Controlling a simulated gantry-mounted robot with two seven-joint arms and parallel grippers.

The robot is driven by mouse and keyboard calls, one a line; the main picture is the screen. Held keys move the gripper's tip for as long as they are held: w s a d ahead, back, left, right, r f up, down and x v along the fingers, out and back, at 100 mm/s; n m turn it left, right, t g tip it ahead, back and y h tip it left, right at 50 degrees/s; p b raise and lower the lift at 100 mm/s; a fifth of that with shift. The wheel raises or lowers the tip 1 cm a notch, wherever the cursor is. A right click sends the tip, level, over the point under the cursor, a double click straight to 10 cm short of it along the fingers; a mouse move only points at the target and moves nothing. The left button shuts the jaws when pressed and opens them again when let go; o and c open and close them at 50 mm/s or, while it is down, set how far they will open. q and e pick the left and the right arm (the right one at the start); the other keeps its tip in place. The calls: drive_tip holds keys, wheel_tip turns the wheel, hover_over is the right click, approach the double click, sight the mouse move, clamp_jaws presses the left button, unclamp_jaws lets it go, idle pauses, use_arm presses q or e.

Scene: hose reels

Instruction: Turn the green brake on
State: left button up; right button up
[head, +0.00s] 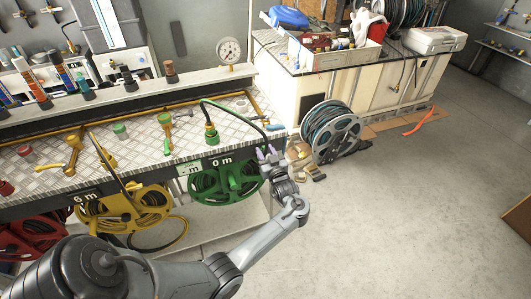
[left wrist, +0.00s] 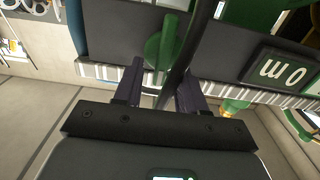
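The green hose reel (head: 208,187) hangs under the front edge of the workbench, below a "0 m" sign (head: 221,161). My left gripper (head: 267,152) is at the right side of this reel, near the bench's front corner. In the left wrist view its two dark purple fingers (left wrist: 160,88) are apart. A green lever (left wrist: 166,40), which looks like the green brake, stands between and beyond the fingertips. A black hose (left wrist: 186,50) runs beside it. I cannot tell whether a finger touches the lever. My right gripper is not in view.
A yellow reel (head: 122,207) and a red reel (head: 30,235) hang further left. A green hose nozzle (head: 211,133) stands on the metal bench top (head: 185,140). A large grey reel (head: 332,134) stands on the floor to the right.

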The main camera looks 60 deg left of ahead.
use_arm(q)
drive_tip(key=c, duration=0.4)
